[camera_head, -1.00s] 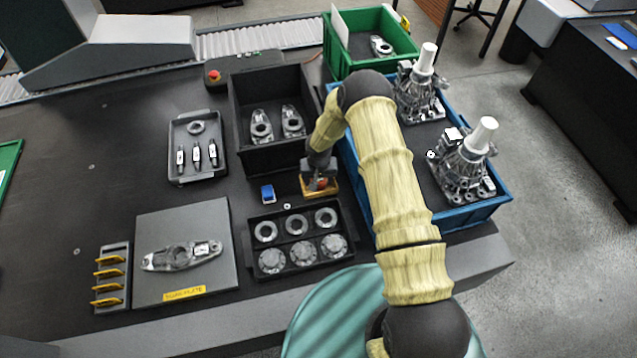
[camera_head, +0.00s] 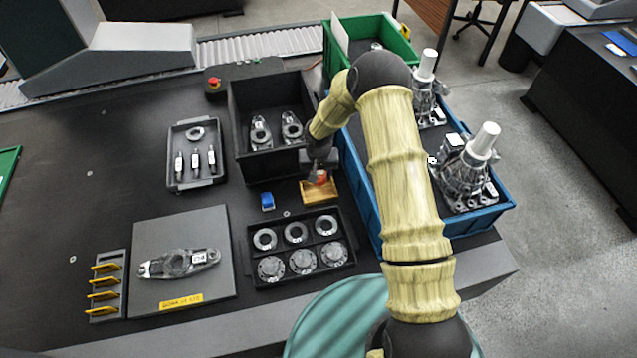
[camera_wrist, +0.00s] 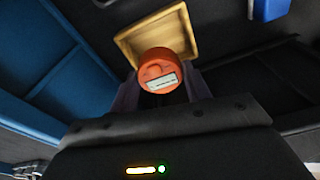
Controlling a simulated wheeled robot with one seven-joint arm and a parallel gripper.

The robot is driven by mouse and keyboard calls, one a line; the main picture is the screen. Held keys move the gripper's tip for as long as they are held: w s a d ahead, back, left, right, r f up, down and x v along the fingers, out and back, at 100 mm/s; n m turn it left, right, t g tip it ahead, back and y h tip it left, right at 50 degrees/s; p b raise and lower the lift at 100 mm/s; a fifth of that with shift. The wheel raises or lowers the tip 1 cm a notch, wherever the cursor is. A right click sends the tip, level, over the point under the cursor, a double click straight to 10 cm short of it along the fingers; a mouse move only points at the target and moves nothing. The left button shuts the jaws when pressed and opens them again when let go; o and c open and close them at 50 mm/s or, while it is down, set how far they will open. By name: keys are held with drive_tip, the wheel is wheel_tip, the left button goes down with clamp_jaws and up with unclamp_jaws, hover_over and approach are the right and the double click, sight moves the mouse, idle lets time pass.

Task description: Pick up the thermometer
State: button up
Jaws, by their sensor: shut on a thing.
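The thermometer (camera_wrist: 160,72) shows in the wrist view as a round orange-red body with a small pale display. My gripper (camera_wrist: 158,92) is shut on it, with a dark finger on each side. In the head view the orange-red thermometer (camera_head: 320,177) sits at the end of my gripper (camera_head: 318,172), over a small wooden tray (camera_head: 318,194). The wooden tray also shows behind the thermometer in the wrist view (camera_wrist: 190,30). The thermometer's lower part is hidden, and I cannot tell how far it is above the tray.
A black bin with metal parts (camera_head: 240,135) stands left of my gripper. A blue crate with castings (camera_head: 505,205) is to the right. A small blue object (camera_head: 267,201) and a black tray of rings and round parts (camera_head: 345,268) lie nearby.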

drive_tip(key=shift+r, duration=1.35)
drive_tip(key=shift+d, duration=0.1)
